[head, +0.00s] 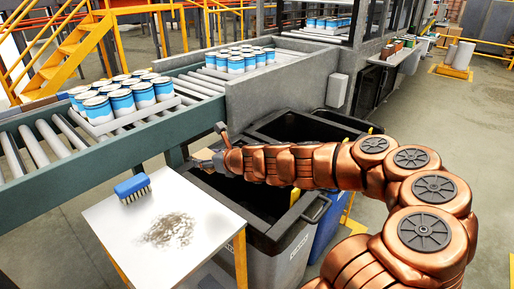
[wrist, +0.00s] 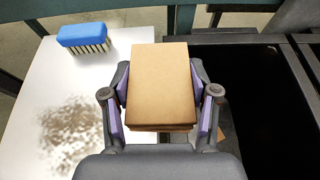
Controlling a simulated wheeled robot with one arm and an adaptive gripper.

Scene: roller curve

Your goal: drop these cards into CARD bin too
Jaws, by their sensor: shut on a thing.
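A stack of flat brown cardboard cards (wrist: 161,85) is held between the two fingers of my gripper (wrist: 161,112) in the wrist view. My gripper (head: 212,155) is at the far left edge of a grey bin in the head view; the cards are hard to make out there. The grey bin (head: 271,251) has a black rim and a small label on its front that I cannot read clearly. In the wrist view the dark bin opening (wrist: 245,95) is to the right of the cards. My arm hides part of the bins.
A white table (head: 190,252) with a blue brush (head: 133,188) and a dark smudge stands left of the bin. A roller conveyor (head: 60,150) behind carries trays of blue-and-white cans (head: 122,101). A blue bin (head: 328,232) stands to the right of the grey one.

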